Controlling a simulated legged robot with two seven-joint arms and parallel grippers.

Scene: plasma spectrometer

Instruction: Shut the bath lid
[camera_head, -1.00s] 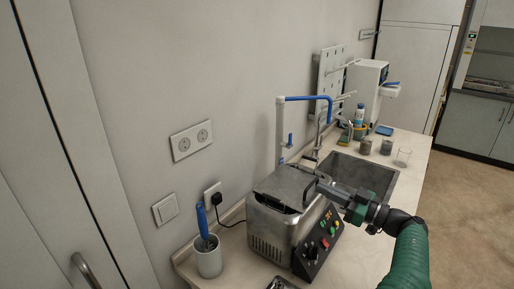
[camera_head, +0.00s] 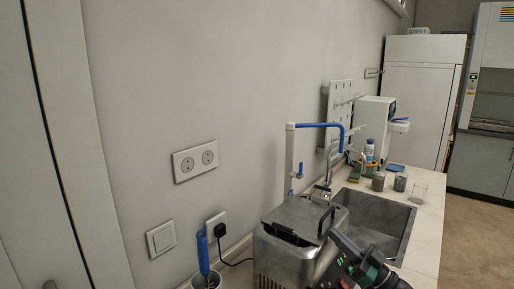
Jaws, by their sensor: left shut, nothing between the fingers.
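The bath (camera_head: 268,262) is a steel box on the counter at the bottom centre, its lower part cut off by the picture edge. Its metal lid (camera_head: 298,214) lies nearly flat over the top, with a dark handle (camera_head: 325,220) at its right side. A dark strip shows along the lid's near left edge; I cannot tell whether the lid is fully seated. My left gripper (camera_head: 338,239) is shut and empty at the bath's right front, just below the handle. It hides part of the control panel. I cannot tell whether it touches the bath. My right gripper is not in view.
A sink (camera_head: 377,224) lies behind and right of the bath. A blue-and-white pipe (camera_head: 318,125) and a tap (camera_head: 328,170) stand by the wall. A cup with a blue-handled brush (camera_head: 203,252) is at left. Small containers (camera_head: 400,182) stand beyond the sink.

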